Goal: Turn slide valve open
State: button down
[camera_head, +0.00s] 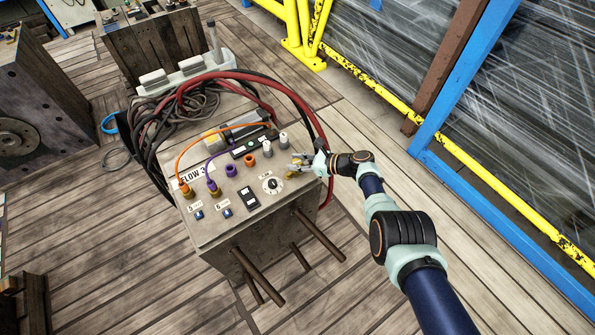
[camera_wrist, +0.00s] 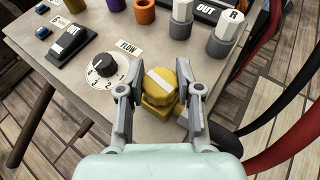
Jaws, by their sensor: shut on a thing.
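A yellow valve knob with a pale stripe across its top (camera_wrist: 160,82) stands at the edge of the grey panel top (camera_head: 232,205). I take it to be the slide valve. My gripper (camera_wrist: 158,90) is shut on it, with one finger on each side. In the head view my gripper (camera_head: 301,164) is at the panel's right side, and its fingers partly hide the valve. A black dial labelled FLOW (camera_wrist: 105,67) sits just left of the valve. The valve's base is partly hidden, and I cannot tell whether the valve is open.
Orange and purple cables (camera_head: 208,166) plug into the panel. White-capped OUT fittings (camera_head: 283,138) stand behind my gripper. Thick red and black hoses (camera_head: 255,80) loop around the back and right side. A yellow rail (camera_head: 470,155) runs along the right. Wooden floor lies around the panel.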

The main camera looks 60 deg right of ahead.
jog(key=y+b, duration=0.1)
jog(key=b, duration=0.1)
jog(key=n+b, duration=0.1)
jog(key=shift+f+n+y+b, duration=0.3)
jog(key=shift+f+y+b, duration=0.05)
jog(key=shift+y+b, duration=0.05)
jog(key=shift+r+b, duration=0.15)
jog(key=shift+b, duration=0.4)
jog(key=shift+r+n+g+y, duration=0.2)
jog(key=shift+n+g+y, duration=0.1)
jog(key=c, duration=0.7)
grip_release()
jog(key=shift+c, duration=0.2)
jog(key=v, duration=1.2)
